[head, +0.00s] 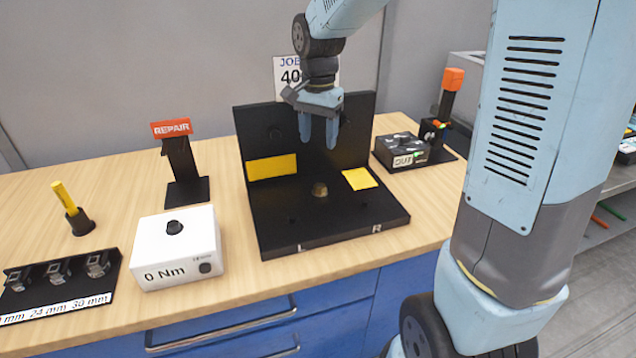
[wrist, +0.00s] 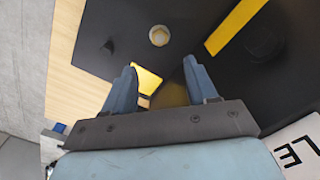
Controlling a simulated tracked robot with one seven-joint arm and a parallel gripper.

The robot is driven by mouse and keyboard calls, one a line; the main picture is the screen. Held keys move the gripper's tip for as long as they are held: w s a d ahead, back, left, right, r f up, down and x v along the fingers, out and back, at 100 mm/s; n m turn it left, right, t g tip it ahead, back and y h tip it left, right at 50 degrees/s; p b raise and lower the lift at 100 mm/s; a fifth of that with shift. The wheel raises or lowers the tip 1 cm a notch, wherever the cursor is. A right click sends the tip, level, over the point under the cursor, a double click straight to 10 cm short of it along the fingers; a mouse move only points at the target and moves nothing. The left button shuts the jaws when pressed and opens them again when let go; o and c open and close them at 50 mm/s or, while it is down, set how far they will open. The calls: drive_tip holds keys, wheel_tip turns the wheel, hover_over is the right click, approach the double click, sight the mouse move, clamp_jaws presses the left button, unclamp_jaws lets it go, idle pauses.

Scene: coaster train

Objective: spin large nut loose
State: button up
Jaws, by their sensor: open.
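A small brass-coloured nut (head: 320,190) sits on the floor of the black L-shaped fixture (head: 275,225), near its middle. In the wrist view a round pale-rimmed piece (wrist: 159,36), which looks like the same nut, shows ahead of the fingertips. My gripper (head: 319,143) hangs fingers down above the fixture, in front of its back wall. Its two blue fingers are apart with nothing between them. In the wrist view my gripper (wrist: 160,68) is also open and clear of the round piece.
A white "0 Nm" box (head: 178,250) stands left of the fixture. A socket rack (head: 60,290), yellow stick (head: 64,198) and REPAIR stand (head: 182,165) are farther left. A black OUT box (head: 402,152) and orange-topped post (head: 450,95) stand right. Yellow patches (head: 271,168) mark the fixture.

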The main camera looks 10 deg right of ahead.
sight(318, 187)
wheel_tip(318, 187, down, 14)
drive_tip(key=m, duration=0.2)
drive_tip(key=shift+r+m, duration=0.1)
drive_tip(key=shift+m, duration=0.3)
idle(0.5)
drive_tip(key=c, duration=1.1)
